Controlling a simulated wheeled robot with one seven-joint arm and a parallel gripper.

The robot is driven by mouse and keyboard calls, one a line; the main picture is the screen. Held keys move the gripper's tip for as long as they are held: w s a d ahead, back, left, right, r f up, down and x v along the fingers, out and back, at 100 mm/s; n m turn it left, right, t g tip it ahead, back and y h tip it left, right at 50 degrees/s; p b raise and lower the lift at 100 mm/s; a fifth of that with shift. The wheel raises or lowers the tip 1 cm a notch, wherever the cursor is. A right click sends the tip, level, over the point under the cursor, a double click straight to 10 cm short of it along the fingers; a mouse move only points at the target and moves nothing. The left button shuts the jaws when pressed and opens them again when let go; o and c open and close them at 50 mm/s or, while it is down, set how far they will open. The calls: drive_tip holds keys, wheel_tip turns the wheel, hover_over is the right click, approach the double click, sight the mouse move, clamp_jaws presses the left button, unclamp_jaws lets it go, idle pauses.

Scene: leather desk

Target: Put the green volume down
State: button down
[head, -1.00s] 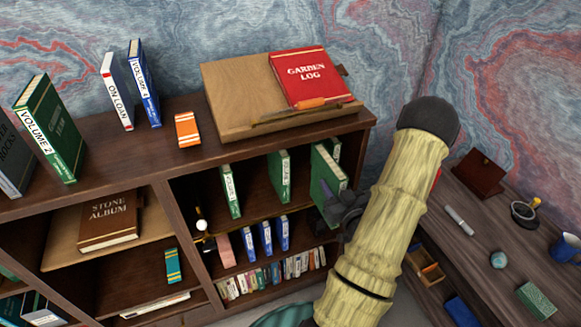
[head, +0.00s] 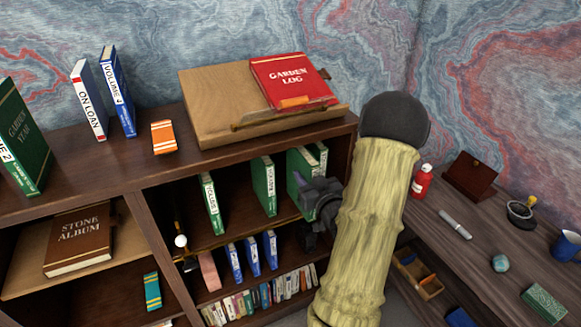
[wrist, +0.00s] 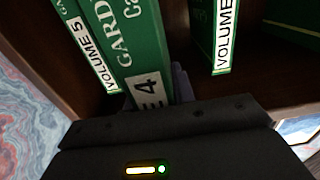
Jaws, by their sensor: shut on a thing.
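The green volume (head: 299,172) is upright in the upper right bay of the bookcase, at the right end of the shelf. Its spine, ending in 4, shows in the wrist view (wrist: 140,62). My gripper (head: 312,194) is shut on its spine side; the fingers also show in the wrist view (wrist: 155,92). Another green book, Volume 5 (wrist: 92,40), stands close beside it; in the head view it is partly behind it (head: 320,154). I cannot tell whether the held book's bottom rests on the shelf, as my gripper hides it.
Two more green volumes stand to the left, one in the middle (head: 264,186) and one further left (head: 212,204), with gaps between. Blue books (head: 252,256) fill part of the shelf below. A slanted wooden stand (head: 215,100) holds a red Garden Log (head: 293,82) on top.

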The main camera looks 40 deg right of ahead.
sight(290, 167)
drive_tip(key=p+x, duration=0.1)
drive_tip(key=x, duration=0.9)
drive_tip(key=shift+a, duration=0.1)
drive_tip(key=shift+a+f, duration=0.1)
drive_tip(key=shift+f, duration=1.6)
drive_tip(key=shift+f, duration=0.2)
drive_tip(key=c, duration=1.2)
unclamp_jaws()
drive_tip(key=shift+o, duration=0.2)
